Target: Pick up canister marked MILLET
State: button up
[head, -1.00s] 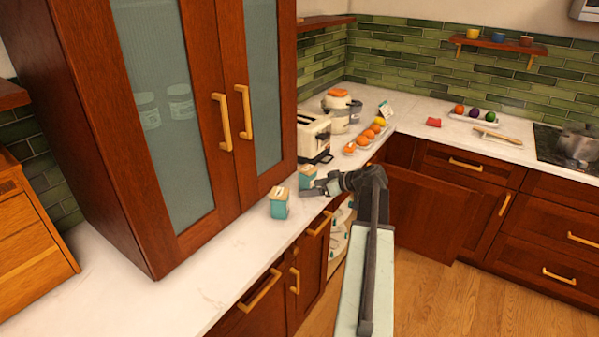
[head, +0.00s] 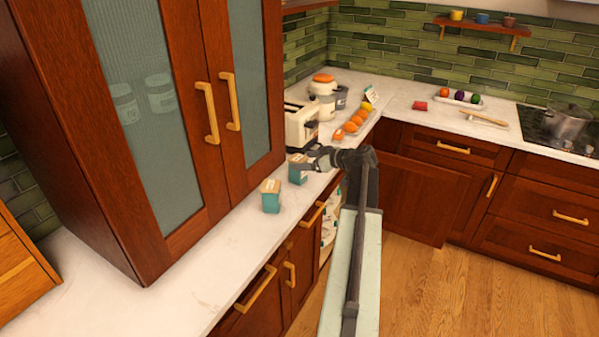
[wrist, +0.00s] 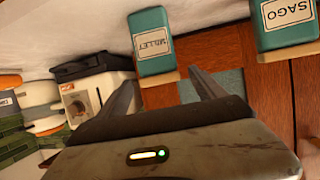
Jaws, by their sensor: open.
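The MILLET canister (wrist: 155,45) is a teal box with a pale label and tan lid, shown upside down in the wrist view. A matching SAGO canister (wrist: 285,22) is to its right. In the head view both stand on the white counter; the farther one (head: 298,169), beside my gripper, appears to be MILLET, and the nearer one (head: 271,197) SAGO. My gripper (wrist: 165,84) is open and empty, its fingers pointing toward MILLET. In the head view my gripper (head: 309,160) is at the far canister's upper right, partly overlapping it. Contact cannot be told.
A toaster (head: 300,124) stands on the counter just beyond the canisters. A tall glass-door cabinet (head: 160,110) rises close on their left. The counter in front of the nearer canister is clear.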

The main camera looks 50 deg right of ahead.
aim_at(299, 158)
jog(key=b+x, duration=0.1)
jog(key=x, duration=0.3)
jog(key=shift+s, duration=0.2)
jog(key=shift+c, duration=0.3)
jog(key=c, duration=1.7)
jog(key=shift+o, duration=0.2)
jog(key=shift+r+p, duration=0.55)
jog(key=shift+p, duration=0.05)
notch_tip(299, 158, up, 3)
jog(key=p, duration=0.3)
jog(key=shift+r, duration=0.1)
jog(key=s+a, duration=0.8)
jog(key=s, duration=0.5)
jog(key=shift+s+a+r+p, duration=0.25)
jog(key=shift+s+r+p, duration=0.1)
jog(key=shift+p, duration=0.1)
